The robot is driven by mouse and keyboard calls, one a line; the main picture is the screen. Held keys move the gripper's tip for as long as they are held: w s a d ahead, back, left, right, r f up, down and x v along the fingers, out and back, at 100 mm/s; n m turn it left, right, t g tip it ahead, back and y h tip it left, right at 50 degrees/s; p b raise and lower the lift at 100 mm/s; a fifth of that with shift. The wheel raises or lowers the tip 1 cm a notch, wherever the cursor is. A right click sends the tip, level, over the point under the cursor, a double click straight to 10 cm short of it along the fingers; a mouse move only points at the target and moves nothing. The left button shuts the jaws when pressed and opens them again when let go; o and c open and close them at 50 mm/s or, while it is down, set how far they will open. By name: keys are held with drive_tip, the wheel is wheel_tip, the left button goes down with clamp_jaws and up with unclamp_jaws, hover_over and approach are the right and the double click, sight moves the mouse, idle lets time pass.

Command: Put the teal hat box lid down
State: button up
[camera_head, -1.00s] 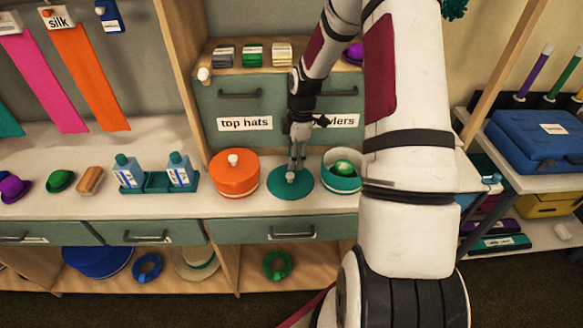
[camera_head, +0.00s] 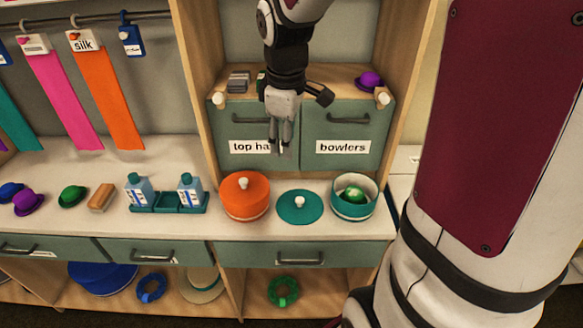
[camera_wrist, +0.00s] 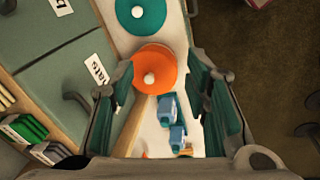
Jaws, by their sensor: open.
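The teal hat box lid (camera_head: 299,207) lies flat on the white counter, its white knob upward. It also shows at the top of the wrist view (camera_wrist: 140,14). My gripper (camera_head: 279,150) is open and empty, above and behind the lid, in front of the "top hats" drawer. Its fingers also show in the wrist view (camera_wrist: 168,90), spread apart with nothing between them.
Two blue-labelled bottles (camera_head: 190,190) stand in a teal tray (camera_head: 167,209) left of the orange box. A brush (camera_head: 101,198) and small hats (camera_head: 73,196) lie further left. The drawer unit (camera_head: 345,135) stands close behind the lid. The counter's front strip is clear.

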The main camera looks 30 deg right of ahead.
drive_tip(key=s+a+r+m+t, duration=0.1)
drive_tip(key=s+a+r+m, duration=0.1)
drive_tip(key=s, duration=0.3)
drive_tip(key=s+a+r+m+t, duration=0.1)
drive_tip(key=s+a+r+m, duration=0.2)
drive_tip(key=s+a, duration=0.2)
drive_tip(key=s+a+r+m+t+y, duration=0.1)
drive_tip(key=s+a+r+m, duration=0.1)
drive_tip(key=s, duration=0.5)
drive_tip(key=shift+s+a+r+m, duration=0.15)
drive_tip(key=shift+a+r+m, duration=0.25)
drive_tip(key=shift+a+r, duration=0.3)
